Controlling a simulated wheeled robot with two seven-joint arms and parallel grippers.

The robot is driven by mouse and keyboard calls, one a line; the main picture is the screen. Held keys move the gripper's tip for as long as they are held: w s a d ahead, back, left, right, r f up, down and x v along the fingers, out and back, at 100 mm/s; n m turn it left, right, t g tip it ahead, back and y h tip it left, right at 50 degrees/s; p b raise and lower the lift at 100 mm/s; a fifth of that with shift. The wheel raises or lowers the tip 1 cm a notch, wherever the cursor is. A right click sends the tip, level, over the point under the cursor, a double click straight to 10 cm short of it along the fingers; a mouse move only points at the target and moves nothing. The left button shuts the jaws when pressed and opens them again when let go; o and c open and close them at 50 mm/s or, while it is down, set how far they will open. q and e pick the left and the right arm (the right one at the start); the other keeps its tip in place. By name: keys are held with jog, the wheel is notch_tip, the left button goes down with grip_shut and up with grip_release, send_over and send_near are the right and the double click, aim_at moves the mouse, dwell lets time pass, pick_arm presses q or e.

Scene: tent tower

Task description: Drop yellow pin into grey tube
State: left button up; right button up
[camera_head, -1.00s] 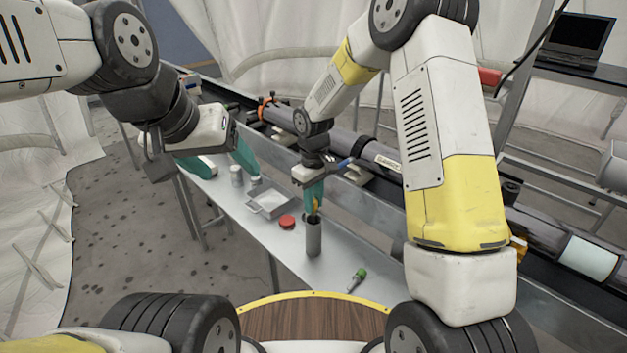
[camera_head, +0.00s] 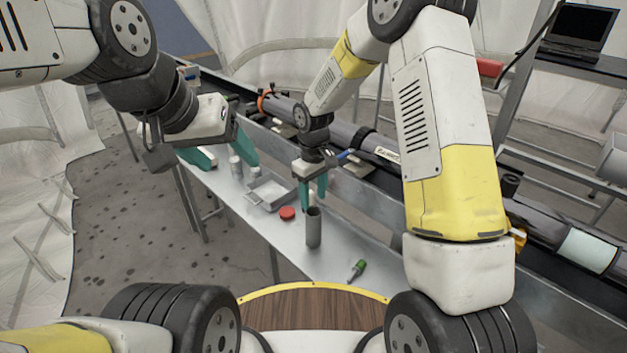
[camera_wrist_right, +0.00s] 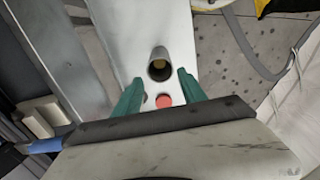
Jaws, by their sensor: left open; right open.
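The grey tube (camera_head: 314,230) stands upright on the metal table. It also shows in the right wrist view (camera_wrist_right: 159,70), where I look into its open mouth. A yellowish thing, which looks like the yellow pin (camera_wrist_right: 159,63), shows inside the tube; how deep it sits is hard to tell. My right gripper (camera_head: 313,201) is open and empty, just above and behind the tube; its green fingers also show in the right wrist view (camera_wrist_right: 160,82). My left gripper (camera_head: 234,165) is open and empty, over the table's far left part, well away from the tube.
A red round cap (camera_head: 287,213) lies left of the tube. A green-topped item (camera_head: 358,268) lies in front. A long dark tube assembly (camera_head: 345,135) runs along the right side.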

notch_tip(320, 180, up, 7)
dwell(0.7)
jog(key=s+d+r+m+t+y, duration=0.1)
jog(key=s+d+r+m, duration=0.1)
jog(key=s+d+r, duration=0.45)
jog(key=s+d+r+m+t, duration=0.2)
jog(key=s+d+r, duration=0.1)
jog(key=r, duration=0.6)
jog(key=s+d+r+m+t, duration=0.1)
jog(key=s+d+r+m, duration=0.1)
jog(key=s, duration=0.5)
jog(key=s+d+r+m+t+y, duration=0.1)
jog(key=s+d+r+m+t, duration=0.1)
jog(key=s, duration=0.4)
jog(key=shift+s+d+r, duration=0.35)
jog(key=shift+r, duration=0.1)
